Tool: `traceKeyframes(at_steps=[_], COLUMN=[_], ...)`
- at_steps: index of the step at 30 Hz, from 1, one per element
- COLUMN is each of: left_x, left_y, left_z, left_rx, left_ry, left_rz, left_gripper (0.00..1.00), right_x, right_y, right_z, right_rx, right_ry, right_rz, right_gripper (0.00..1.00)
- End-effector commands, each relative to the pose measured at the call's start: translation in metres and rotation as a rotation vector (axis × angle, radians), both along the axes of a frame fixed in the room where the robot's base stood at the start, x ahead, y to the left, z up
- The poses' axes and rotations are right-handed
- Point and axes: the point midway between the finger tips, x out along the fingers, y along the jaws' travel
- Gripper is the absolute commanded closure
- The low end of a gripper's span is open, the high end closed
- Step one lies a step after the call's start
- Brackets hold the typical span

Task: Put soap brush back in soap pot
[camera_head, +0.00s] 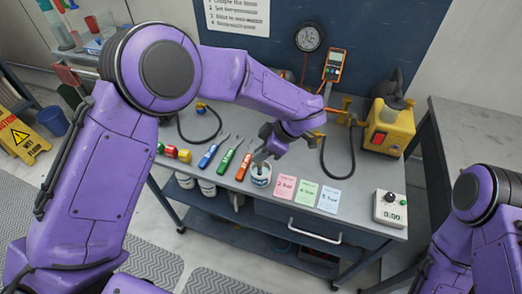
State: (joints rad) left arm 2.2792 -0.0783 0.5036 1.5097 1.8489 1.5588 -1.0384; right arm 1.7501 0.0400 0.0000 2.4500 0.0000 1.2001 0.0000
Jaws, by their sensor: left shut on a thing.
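The soap pot (261,178), a small white pot with a dark blue band, stands on the grey workbench. My left gripper (263,152) is right above it, pointing down, and is shut on the soap brush. The brush is mostly hidden by the gripper, and its lower end is at the pot's mouth. I cannot tell how deep the brush is in the pot. My right arm shows at the lower right, with its gripper out of view.
Left of the pot lie green (228,157), blue and red-orange tools. Right of it are pink (284,187), green and blue cards and a timer box (389,208). A yellow machine (388,128) stands behind. White containers sit on the shelf below.

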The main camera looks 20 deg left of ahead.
Motion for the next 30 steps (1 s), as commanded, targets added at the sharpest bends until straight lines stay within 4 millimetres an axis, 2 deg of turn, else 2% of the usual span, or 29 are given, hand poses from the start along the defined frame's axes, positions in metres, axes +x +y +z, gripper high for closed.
traceKeyframes(at_steps=[1, 3, 14, 24, 30], left_x=[0.0, 0.0, 0.001, 0.005, 0.006], left_y=[0.0, 0.0, -0.003, -0.043, -0.055], left_z=[0.0, 0.0, 0.005, 0.068, 0.088], left_rx=[0.0, 0.0, -0.001, -0.001, 0.0], left_ry=[0.0, 0.0, -0.002, -0.005, -0.001], left_rz=[0.0, 0.0, 0.0, 0.0, 0.0], left_gripper=[0.73, 0.51, 0.5, 0.5, 0.5], right_x=[0.0, 0.0, 0.0, 0.0, 0.0], right_y=[0.0, 0.0, 0.0, 0.0, 0.0], right_z=[0.0, 0.0, -0.002, -0.011, -0.012], right_rx=[0.0, 0.0, 0.0, 0.0, 0.0], right_ry=[0.0, 0.0, 0.0, 0.0, 0.0], right_rz=[0.0, 0.0, 0.0, 0.0, 0.0], right_gripper=[0.57, 0.57, 0.57, 0.57, 0.57])
